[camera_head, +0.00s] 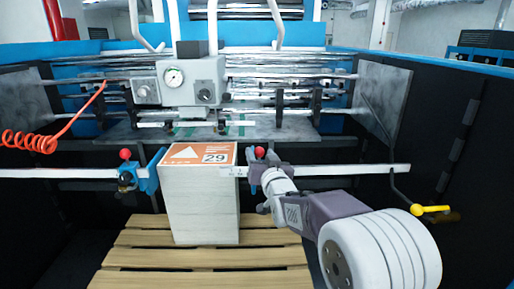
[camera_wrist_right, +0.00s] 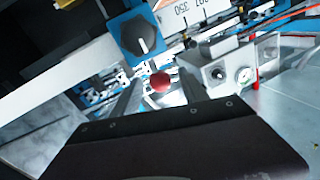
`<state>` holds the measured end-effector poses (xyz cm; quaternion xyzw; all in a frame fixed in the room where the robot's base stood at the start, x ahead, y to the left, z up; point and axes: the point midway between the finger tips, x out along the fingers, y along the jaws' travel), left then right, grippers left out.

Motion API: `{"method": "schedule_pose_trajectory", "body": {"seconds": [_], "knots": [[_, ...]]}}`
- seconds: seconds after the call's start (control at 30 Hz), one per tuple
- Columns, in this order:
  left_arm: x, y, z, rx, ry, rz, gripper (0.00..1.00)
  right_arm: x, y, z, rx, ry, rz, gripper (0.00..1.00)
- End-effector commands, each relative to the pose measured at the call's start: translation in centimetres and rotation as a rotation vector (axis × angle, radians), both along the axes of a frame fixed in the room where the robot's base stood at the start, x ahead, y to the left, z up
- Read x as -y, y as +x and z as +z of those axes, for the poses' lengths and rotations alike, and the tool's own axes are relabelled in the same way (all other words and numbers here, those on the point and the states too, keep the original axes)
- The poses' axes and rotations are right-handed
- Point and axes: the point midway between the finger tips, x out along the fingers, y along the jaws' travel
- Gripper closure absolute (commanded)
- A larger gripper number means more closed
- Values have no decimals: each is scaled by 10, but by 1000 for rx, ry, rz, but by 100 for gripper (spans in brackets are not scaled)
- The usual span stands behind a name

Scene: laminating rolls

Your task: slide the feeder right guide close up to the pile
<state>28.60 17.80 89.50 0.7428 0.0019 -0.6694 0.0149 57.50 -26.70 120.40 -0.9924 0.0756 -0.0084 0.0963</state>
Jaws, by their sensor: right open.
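The pile (camera_head: 200,205) is a tall pale stack with an orange-and-white top sheet marked 29, standing on a wooden pallet. The feeder right guide (camera_head: 251,157) is a blue block with a red knob on the white crossbar, just right of the pile; whether it touches the pile I cannot tell. My right gripper (camera_head: 264,175) is at this guide and partly covers it. In the right wrist view the guide's blue block (camera_wrist_right: 129,22) carries a black knob, and its red knob (camera_wrist_right: 160,82) appears between the open fingers of my right gripper (camera_wrist_right: 158,98). My left gripper is out of view.
The left guide (camera_head: 127,177), also blue with a red knob, is at the pile's left side on the crossbar (camera_head: 350,170). A yellow-ended lever (camera_head: 430,210) hangs at the right. The gauge unit (camera_head: 180,82) is above and behind the pile. A red coiled hose (camera_head: 30,141) hangs at the left.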

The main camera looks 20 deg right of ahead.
Motion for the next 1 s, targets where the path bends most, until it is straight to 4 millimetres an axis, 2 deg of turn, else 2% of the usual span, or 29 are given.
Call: {"method": "schedule_pose_trajectory", "body": {"seconds": [0.1, 0.23, 0.57, 0.7, 0.73, 0.77, 1.0], "knots": [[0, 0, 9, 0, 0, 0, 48, 4, 24, 1, -3, 0, 1, 48], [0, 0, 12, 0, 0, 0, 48, 6, 40, 1, -2, 0, 0, 48], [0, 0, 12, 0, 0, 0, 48, 7, 47, -1, -1, 0, 0, 48], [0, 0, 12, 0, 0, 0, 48, 7, 46, -1, -2, -1, 0, 87], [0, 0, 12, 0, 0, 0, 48, 7, 46, -1, -2, -1, 0, 96], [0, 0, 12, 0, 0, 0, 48, 7, 46, -1, -2, -1, 0, 100], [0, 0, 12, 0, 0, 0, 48, 7, 46, -1, -2, -1, 0, 100]]}}
